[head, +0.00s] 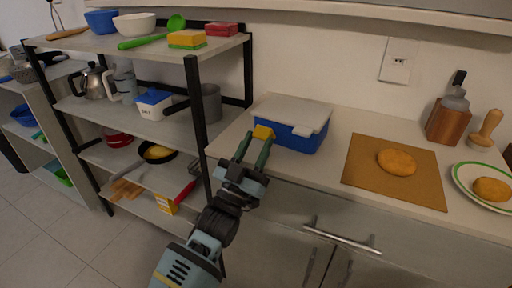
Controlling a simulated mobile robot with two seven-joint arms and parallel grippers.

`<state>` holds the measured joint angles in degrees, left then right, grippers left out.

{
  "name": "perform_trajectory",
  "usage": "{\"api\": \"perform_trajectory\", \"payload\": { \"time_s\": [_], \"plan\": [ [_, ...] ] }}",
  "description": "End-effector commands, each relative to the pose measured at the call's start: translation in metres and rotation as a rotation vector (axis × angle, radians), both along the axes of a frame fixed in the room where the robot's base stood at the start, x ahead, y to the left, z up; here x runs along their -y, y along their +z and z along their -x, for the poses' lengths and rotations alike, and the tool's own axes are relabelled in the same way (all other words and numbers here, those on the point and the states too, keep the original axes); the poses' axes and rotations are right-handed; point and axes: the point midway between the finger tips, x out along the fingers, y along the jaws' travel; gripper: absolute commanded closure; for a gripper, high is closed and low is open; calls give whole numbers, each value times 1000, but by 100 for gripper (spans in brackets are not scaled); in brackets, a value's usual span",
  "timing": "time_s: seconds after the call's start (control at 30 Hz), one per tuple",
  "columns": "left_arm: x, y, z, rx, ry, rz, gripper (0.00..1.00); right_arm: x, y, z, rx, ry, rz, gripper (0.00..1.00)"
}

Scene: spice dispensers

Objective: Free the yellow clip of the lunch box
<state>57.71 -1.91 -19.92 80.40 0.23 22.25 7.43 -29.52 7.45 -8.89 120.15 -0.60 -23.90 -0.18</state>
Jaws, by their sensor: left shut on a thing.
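The lunch box (296,141) stands on the counter in the head view, with a blue body and a light grey lid (293,112). Its lid lies on top of the box. The yellow clip (264,132) shows at the box's left front corner. My left gripper (258,149) reaches up from below, with its fingertips at the yellow clip and shut on it. The fingertips partly cover the clip's lower part, so how it sits against the box is hard to tell. My right gripper is not in view.
A brown board (395,190) with a bread-like patty (396,162) lies right of the box. A plate (467,174) and a wooden holder (449,124) stand farther right. A black-framed shelf (197,105) with kitchenware rises close on the left.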

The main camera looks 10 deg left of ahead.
Motion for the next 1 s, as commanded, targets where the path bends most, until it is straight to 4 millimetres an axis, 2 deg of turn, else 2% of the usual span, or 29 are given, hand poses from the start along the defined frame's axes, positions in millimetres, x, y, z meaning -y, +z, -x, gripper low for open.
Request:
{"api": "perform_trajectory", "payload": {
  "time_s": [0.23, 0.27, 0.4, 0.77, 1.0],
  "plan": [
    [0, 0, 0, -1, 0, 0, 87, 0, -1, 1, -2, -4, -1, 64],
    [0, 0, 0, -1, 0, 0, 62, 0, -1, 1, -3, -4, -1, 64],
    [0, 0, 0, -1, 0, 0, 43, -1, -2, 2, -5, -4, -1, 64],
    [-1, -3, 3, -3, 0, -1, 42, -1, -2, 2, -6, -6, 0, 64],
    [-12, -23, 28, -5, 0, -2, 42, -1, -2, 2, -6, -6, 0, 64]
  ]
}}
